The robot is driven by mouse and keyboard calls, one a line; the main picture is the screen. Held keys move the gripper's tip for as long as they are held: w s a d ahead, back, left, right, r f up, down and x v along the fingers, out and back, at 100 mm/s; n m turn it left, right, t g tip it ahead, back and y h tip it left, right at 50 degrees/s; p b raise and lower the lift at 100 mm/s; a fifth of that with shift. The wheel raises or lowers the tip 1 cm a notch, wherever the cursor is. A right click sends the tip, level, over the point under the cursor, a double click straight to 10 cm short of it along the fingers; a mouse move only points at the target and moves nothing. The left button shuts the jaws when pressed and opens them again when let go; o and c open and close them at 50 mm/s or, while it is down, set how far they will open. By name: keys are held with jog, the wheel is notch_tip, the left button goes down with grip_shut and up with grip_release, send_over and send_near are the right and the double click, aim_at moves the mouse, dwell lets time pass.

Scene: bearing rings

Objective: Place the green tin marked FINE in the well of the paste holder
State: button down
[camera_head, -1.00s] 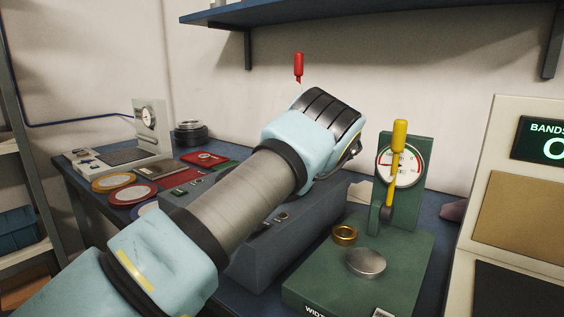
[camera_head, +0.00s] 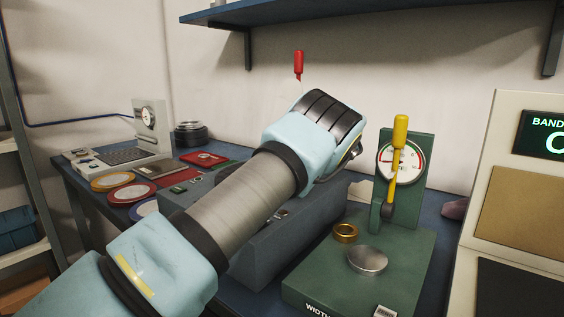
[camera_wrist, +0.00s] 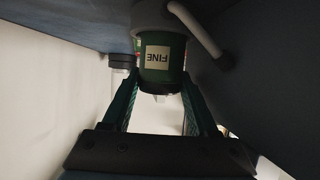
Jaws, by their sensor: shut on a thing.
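The green tin (camera_wrist: 162,70) with a white FINE label shows in the wrist view, its lettering upside down in the picture. My gripper (camera_wrist: 161,88) is shut on the tin, with one dark green finger on each side. In the head view my arm reaches across the bench, and its far end hides the gripper and the tin. I cannot make out the paste holder or its well in either view.
A green width gauge (camera_head: 318,283) with a yellow handle stands at the right, bearing a brass ring (camera_head: 345,232) and a metal disc (camera_head: 367,260). A grey box (camera_head: 252,262) lies below my arm. A blue shelf (camera_head: 330,12) hangs above.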

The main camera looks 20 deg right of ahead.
jog(key=shift+f, duration=0.2)
jog(key=shift+c, duration=2.2)
grip_release()
